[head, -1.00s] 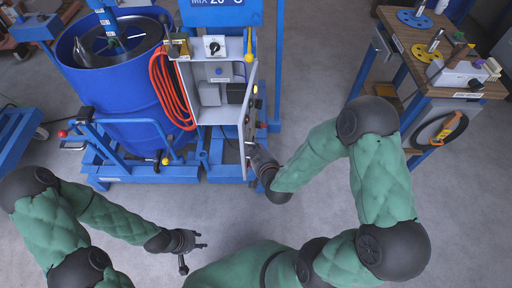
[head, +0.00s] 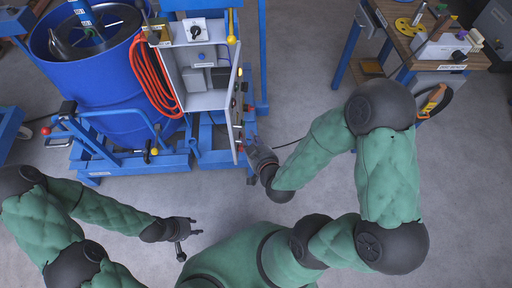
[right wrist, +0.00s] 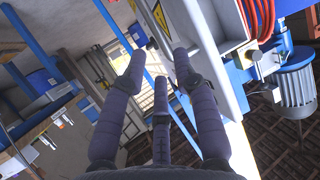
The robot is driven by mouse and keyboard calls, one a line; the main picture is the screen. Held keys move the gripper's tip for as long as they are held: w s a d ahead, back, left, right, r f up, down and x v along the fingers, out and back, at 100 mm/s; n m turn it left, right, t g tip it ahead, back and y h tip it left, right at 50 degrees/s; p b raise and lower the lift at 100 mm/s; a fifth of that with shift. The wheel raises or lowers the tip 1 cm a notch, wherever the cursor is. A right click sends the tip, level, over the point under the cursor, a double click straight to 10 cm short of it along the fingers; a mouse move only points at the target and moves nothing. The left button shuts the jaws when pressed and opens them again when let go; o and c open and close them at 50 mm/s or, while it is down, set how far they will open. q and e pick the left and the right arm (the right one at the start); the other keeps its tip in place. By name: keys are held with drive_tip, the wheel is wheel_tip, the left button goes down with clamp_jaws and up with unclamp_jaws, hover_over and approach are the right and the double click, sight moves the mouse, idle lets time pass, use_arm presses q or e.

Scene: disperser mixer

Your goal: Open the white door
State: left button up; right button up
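The white door (head: 237,120) of the grey cabinet (head: 196,72) stands swung out towards me, seen nearly edge-on in the head view, and the cabinet's inside is visible. In the right wrist view the white panel with a yellow warning triangle (right wrist: 161,18) seems to be this door. My right gripper (head: 250,148) is at the door's lower outer edge; its three fingers (right wrist: 158,75) are spread with nothing clearly between them. I cannot tell whether they touch the door. My left gripper (head: 194,232) is open and empty over the floor, well away from the door.
An orange hose (head: 151,75) hangs on the cabinet's left side, next to a blue drum (head: 95,85) in a blue frame. A wooden-topped workbench (head: 408,42) with tools stands at the right. The grey floor between is mostly clear.

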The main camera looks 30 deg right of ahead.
drive_tip(key=shift+v, duration=2.45)
